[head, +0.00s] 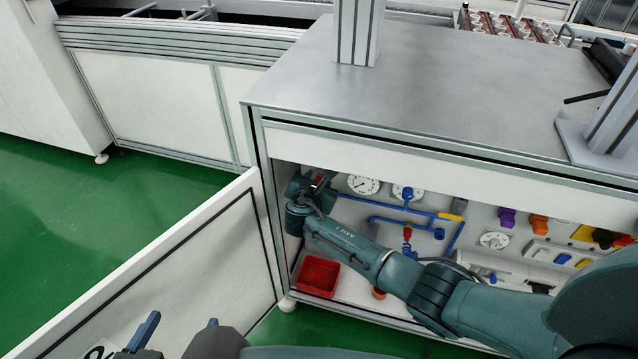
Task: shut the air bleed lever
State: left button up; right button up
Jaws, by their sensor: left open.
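Inside the open cabinet (345,290), blue pipes (385,207) run along the back wall. A red-handled valve (407,236) and a yellow piece (452,216) sit on or beside them. No label shows which part is the air bleed lever. My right gripper (318,182) is at the left end of the pipes, beside a small red part that it mostly hides. Its fingers are too small and dark to tell open from shut. My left gripper (180,328) is open at the bottom left, in front of the cabinet door, apart from the pipes.
The white cabinet door (200,255) stands open to the left. A red bin (318,276) lies on the cabinet floor. Gauges (363,184), a purple knob (507,217) and an orange knob (539,224) line the back wall. The metal top (430,85) overhangs the opening. Green floor is free at left.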

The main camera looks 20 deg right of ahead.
jog(key=shift+x, duration=0.85)
jog(key=shift+c, duration=0.2)
grip_shut()
